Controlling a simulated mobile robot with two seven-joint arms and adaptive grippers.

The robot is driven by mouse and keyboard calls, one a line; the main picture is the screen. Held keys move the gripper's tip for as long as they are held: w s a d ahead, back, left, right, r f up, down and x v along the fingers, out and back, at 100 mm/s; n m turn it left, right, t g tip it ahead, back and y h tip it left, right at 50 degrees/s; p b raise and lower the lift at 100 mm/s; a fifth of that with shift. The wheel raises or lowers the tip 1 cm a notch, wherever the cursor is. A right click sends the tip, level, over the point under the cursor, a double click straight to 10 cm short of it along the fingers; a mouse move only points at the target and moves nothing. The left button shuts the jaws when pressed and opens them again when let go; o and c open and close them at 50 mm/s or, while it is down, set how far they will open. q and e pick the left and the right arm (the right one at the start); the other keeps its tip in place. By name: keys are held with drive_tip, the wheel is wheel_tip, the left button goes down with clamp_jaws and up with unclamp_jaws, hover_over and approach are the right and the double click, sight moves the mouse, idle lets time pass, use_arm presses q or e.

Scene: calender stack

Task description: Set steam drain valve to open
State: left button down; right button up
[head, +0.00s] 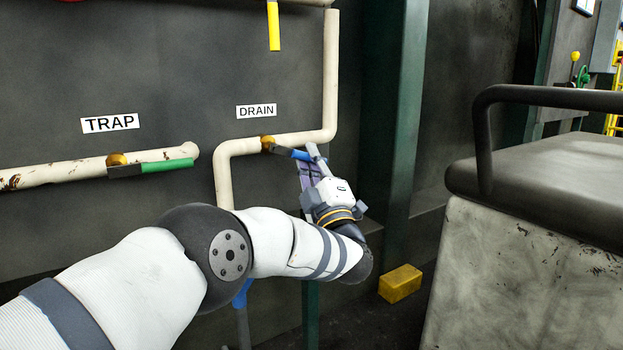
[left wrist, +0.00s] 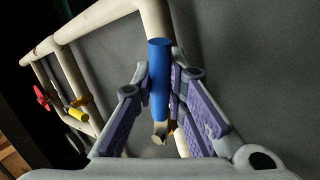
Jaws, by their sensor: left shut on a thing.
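The steam drain valve (head: 267,141) sits on a cream pipe under the DRAIN label (head: 257,111). Its lever has a blue grip (head: 291,154) that points right, roughly along the horizontal pipe run, tilted slightly down. The blue grip fills the middle of the left wrist view (left wrist: 159,80). My left gripper (head: 311,160) is shut on the blue grip near its free end, with purple-padded fingers (left wrist: 166,100) on either side of it. The fingers partly hide the handle's end in the head view. My right gripper is not in view.
A green-handled valve (head: 167,165) sits on the TRAP pipe at left. A yellow handle (head: 273,26) hangs above. A dark-railed cabinet (head: 540,200) stands close on the right. A yellow block (head: 400,283) lies on the floor. A green column (head: 395,110) stands behind my gripper.

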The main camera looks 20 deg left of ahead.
use_arm(q)
drive_tip(key=n+y, duration=0.1)
drive_tip(key=r+n+g+y+b, duration=0.1)
drive_tip(key=n, duration=0.1)
drive_tip(key=n+g+y+b, duration=0.1)
drive_tip(key=n, duration=0.1)
drive_tip(key=shift+w+d+r, duration=0.15)
drive_tip(key=shift+w, duration=0.1)
drive_tip(key=shift+r+n+g+y+b, duration=0.55)
drive_tip(key=shift+n+b, duration=0.2)
drive_tip(key=shift+n, duration=0.15)
drive_tip(key=shift+r+n+g, duration=0.1)
drive_tip(key=shift+n+g, duration=0.15)
drive_tip(key=shift+n, duration=0.15)
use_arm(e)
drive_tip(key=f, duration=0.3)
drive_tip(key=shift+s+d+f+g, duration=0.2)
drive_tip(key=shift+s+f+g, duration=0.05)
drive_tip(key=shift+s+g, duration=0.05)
use_arm(q)
drive_tip(key=shift+r+y, duration=0.15)
drive_tip(key=shift+y, duration=0.1)
drive_tip(key=c, duration=1.6)
unclamp_jaws()
drive_tip(key=v, duration=1.2)
drive_tip(key=shift+s+d, duration=0.1)
